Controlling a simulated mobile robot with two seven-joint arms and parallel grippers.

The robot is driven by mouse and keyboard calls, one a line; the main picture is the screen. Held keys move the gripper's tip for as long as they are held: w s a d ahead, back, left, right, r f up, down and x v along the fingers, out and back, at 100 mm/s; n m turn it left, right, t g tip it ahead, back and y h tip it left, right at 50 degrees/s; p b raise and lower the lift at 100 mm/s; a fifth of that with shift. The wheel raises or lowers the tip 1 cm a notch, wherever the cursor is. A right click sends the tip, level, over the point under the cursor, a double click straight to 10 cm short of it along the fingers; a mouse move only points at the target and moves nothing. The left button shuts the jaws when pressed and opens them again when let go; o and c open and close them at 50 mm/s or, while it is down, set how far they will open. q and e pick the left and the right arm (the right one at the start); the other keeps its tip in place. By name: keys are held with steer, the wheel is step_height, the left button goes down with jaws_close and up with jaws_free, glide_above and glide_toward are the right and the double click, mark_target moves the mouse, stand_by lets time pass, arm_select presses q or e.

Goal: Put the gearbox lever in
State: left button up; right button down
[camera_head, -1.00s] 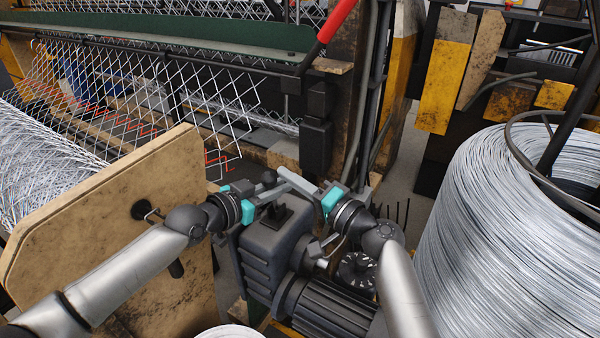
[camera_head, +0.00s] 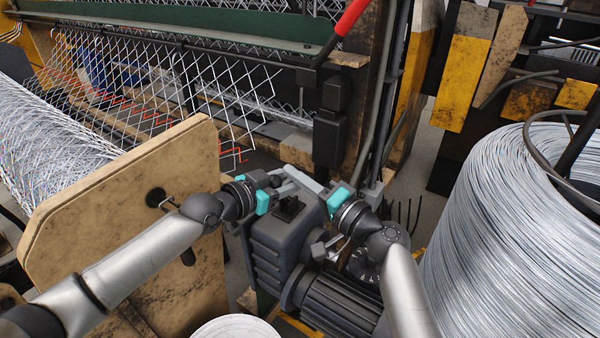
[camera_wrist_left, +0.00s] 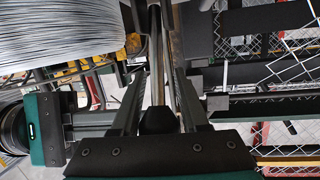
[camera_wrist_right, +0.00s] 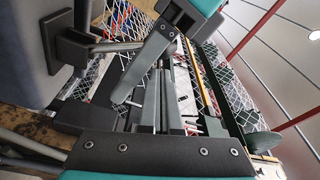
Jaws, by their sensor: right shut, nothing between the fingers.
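The gearbox (camera_head: 276,236) is a dark ribbed housing in the lower middle of the head view, with a black square fitting (camera_head: 288,209) on top. My left gripper (camera_head: 290,186) is just above it, around a dark knob that I take for the gearbox lever (camera_head: 277,181). In the left wrist view a dark piece (camera_wrist_left: 160,121) shows between the fingers; the lever's lower end is hidden. My right gripper (camera_head: 318,187) is shut and empty, its fingertips close to the left ones above the gearbox. In the right wrist view its fingers (camera_wrist_right: 160,100) lie together beside a left finger.
A ribbed motor (camera_head: 340,302) adjoins the gearbox. A large wire coil (camera_head: 490,235) stands at the right. A worn wooden plate (camera_head: 130,215) and woven mesh roll (camera_head: 50,145) are at the left. A dark post (camera_head: 332,125) rises behind the grippers.

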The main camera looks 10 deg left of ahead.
arm_select(q)
steer(key=shift+o, duration=0.3)
steer(key=shift+a+f, duration=0.1)
arm_select(e)
steer(key=shift+w+d+r, duration=0.1)
steer(key=shift+d, duration=0.05)
arm_select(q)
steer(key=shift+s, duration=0.1)
